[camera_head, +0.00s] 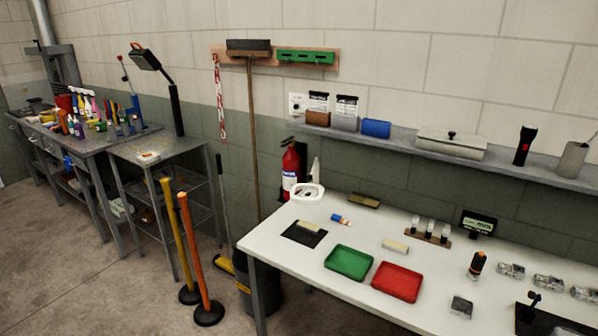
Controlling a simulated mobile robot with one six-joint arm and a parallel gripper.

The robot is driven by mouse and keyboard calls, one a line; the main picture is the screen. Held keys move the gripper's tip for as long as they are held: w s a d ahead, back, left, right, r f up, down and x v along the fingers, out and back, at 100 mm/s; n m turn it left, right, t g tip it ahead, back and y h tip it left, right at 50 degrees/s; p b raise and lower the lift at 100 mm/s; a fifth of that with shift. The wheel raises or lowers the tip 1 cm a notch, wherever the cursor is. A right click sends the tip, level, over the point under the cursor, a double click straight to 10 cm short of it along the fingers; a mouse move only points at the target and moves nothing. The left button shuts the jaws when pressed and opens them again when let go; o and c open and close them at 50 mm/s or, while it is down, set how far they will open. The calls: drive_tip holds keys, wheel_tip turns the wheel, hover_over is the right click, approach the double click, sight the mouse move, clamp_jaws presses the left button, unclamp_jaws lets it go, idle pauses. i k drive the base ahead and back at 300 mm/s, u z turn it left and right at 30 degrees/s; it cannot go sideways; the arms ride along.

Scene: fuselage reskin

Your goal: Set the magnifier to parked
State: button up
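A white ring-shaped head (307,192), which looks like the magnifier, is at the back left corner of the white table (290,254). A pale, slim upright piece stands just behind it, partly hidden by the head. I cannot tell from this view how its arm is folded or whether the head touches the table. My gripper is not in view.
A green tray (349,262) and a red tray (397,281) lie on the table, with small parts around them. A fire extinguisher (291,170) hangs behind the head. Yellow and orange posts (195,255) stand left of the table. Open floor lies at lower left.

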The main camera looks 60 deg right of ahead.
sight(316, 200)
drive_tip(key=i, duration=0.9)
drive_tip(key=z, duration=0.05)
